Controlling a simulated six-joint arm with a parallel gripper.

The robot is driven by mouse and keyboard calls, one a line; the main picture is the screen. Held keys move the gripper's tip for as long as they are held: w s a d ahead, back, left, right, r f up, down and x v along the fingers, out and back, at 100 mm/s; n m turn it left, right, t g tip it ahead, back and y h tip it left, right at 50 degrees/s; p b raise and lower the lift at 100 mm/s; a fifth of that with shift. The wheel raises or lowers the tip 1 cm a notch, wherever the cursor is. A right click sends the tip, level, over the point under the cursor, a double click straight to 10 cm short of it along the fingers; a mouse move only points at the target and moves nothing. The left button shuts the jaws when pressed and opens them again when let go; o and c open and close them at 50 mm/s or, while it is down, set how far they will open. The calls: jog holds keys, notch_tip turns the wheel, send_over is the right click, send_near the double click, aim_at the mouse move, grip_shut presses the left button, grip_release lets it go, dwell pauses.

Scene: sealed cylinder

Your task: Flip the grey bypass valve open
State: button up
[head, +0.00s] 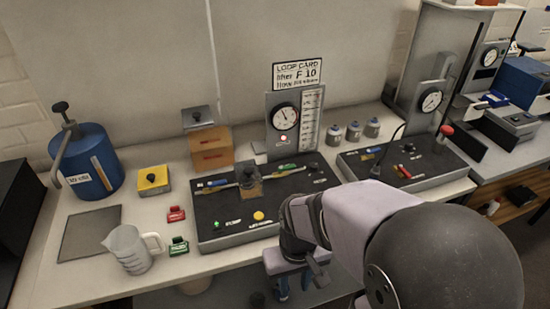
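A black valve panel (228,224) lies on the bench in the middle of the head view. I cannot pick out the grey bypass valve for certain; the fittings are small and dark, and my arm hides the panel's front right corner. My gripper (293,286) points down in front of the bench's front edge, apart from the panel. Its two fingers look spread, with nothing seen between them.
A gauge board (283,118) with a loop card stands behind the panel. A second panel (425,170) lies to the right. A blue tank (92,165), a yellow box (153,180), a clear jug (130,248), and red (176,214) and green (179,246) blocks stand to the left.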

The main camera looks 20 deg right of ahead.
jog(key=w+d+r+p, duration=0.1)
jog(key=w+d+r, duration=0.2)
jog(key=w, duration=0.4)
jog(key=w+d+r+m+p, duration=0.1)
jog(key=w+d+r, duration=0.2)
jog(key=w, duration=0.4)
jog(key=w+d+r+m+t+p, duration=0.1)
jog(key=w+d+r, duration=0.1)
jog(key=w+r, duration=0.2)
jog(key=shift+w+d+r, duration=0.1)
jog(key=shift+w+d, duration=0.1)
jog(key=shift+w, duration=0.5)
jog(key=shift+w+d, duration=0.2)
jog(key=shift+w, duration=0.5)
jog(key=shift+w+r, duration=0.2)
jog(key=shift+r, duration=0.3)
jog(key=shift+w+r, duration=0.2)
jog(key=shift+r, duration=0.25)
jog(key=shift+s+a+r+g, duration=0.1)
jog(key=shift+s+r+g, duration=0.05)
jog(key=shift+s, duration=0.3)
jog(key=shift+s+a+r+g, duration=0.1)
jog(key=shift+s+r+g, duration=0.05)
jog(key=shift+s, duration=0.5)
jog(key=shift+f, duration=0.45)
jog(key=shift+f+p, duration=1)
jog(key=shift+f, duration=2.25)
